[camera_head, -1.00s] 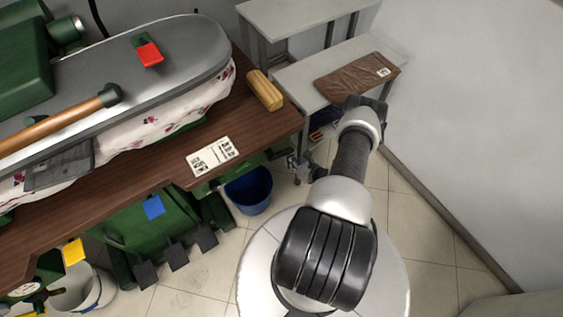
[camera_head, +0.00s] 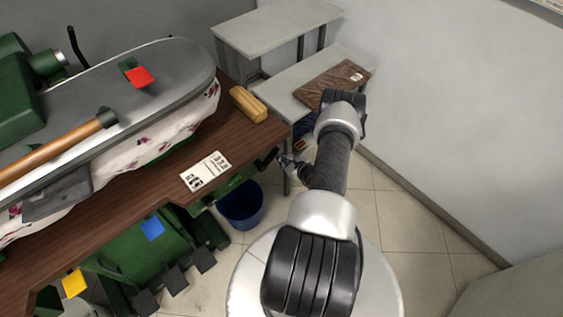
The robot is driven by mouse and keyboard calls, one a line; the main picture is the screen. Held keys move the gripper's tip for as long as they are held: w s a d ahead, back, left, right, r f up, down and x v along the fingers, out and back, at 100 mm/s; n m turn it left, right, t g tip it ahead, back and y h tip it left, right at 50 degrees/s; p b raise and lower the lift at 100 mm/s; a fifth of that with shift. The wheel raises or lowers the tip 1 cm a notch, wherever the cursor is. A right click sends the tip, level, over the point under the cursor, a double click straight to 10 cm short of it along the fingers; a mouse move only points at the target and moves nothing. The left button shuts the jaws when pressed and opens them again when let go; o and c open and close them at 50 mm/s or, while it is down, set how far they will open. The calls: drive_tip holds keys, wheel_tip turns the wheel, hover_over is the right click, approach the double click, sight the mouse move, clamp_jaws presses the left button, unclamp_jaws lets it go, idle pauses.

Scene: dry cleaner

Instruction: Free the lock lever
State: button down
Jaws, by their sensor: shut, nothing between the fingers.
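A green press (camera_head: 22,100) with a long grey upper plate (camera_head: 180,72) stands on the brown table. A red tab (camera_head: 139,76) sits on the plate, and a wooden handle (camera_head: 50,156) with a dark green end runs along its near side. I cannot tell which part is the lock lever. Green metal parts (camera_head: 238,182) show under the table's right end, partly hidden by the tabletop. My gripper (camera_head: 285,160) is small in view beside that end, low by the table edge. It is shut and appears empty; whether it touches the green parts is unclear.
The brown tabletop (camera_head: 150,170) holds a printed card (camera_head: 206,171) and a yellow-tan block (camera_head: 248,103). A blue bin (camera_head: 241,206) stands below. Blue (camera_head: 152,228) and yellow (camera_head: 74,282) tabs mark pedals. Grey tables (camera_head: 275,27) stand behind; the floor at right is clear.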

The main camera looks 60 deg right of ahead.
drive_tip(key=shift+a+r, duration=0.1)
drive_tip(key=shift+r, duration=0.3)
drive_tip(key=shift+w+r, duration=0.15)
idle(0.4)
wheel_tip(320, 180, down, 4)
drive_tip(key=s+d+b, duration=0.2)
drive_tip(key=b, duration=0.3)
drive_tip(key=s+a+r+p, duration=0.4)
drive_tip(key=s+a+p, duration=0.1)
drive_tip(key=s, duration=0.2)
drive_tip(key=shift+s+r, duration=0.15)
drive_tip(key=shift+r, duration=0.1)
